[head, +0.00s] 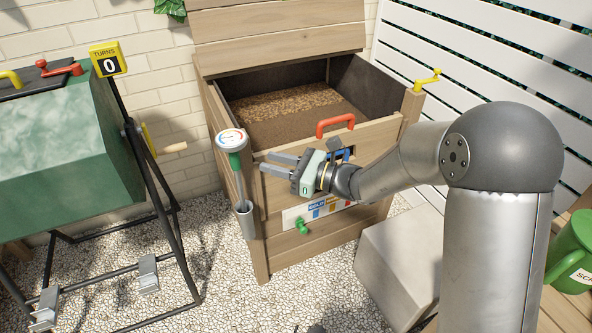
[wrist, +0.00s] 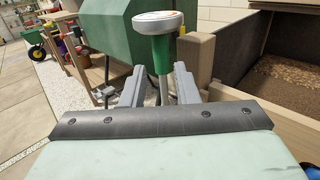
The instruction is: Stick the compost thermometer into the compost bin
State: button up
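The compost thermometer (head: 232,140) has a round white dial and a green grip. It stands upright in a grey tube holder (head: 245,218) at the front left corner post of the wooden compost bin (head: 340,235); its lower stem is hidden in the holder. My gripper (head: 262,162) is open and empty, pointing left, with its fingertips just right of the thermometer. In the wrist view the green grip of the thermometer (wrist: 162,55) shows between and ahead of the two spread fingers (wrist: 159,82). The bin is open on top, showing brown compost (head: 290,115).
A red handle (head: 335,123) stands on the bin's front edge, close to my gripper. A green tumbler (head: 60,150) on a black frame stands left. A pale block (head: 398,255) and a green can (head: 573,255) are at right. Gravel ground lies in front.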

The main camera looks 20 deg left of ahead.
aim_at(238, 154)
jog(key=a+b, duration=0.1)
jog(key=a, duration=1)
jog(key=shift+s, duration=0.1)
grip_shut()
notch_tip(238, 154, up, 28)
jog(key=p, duration=1.8)
dwell(0.8)
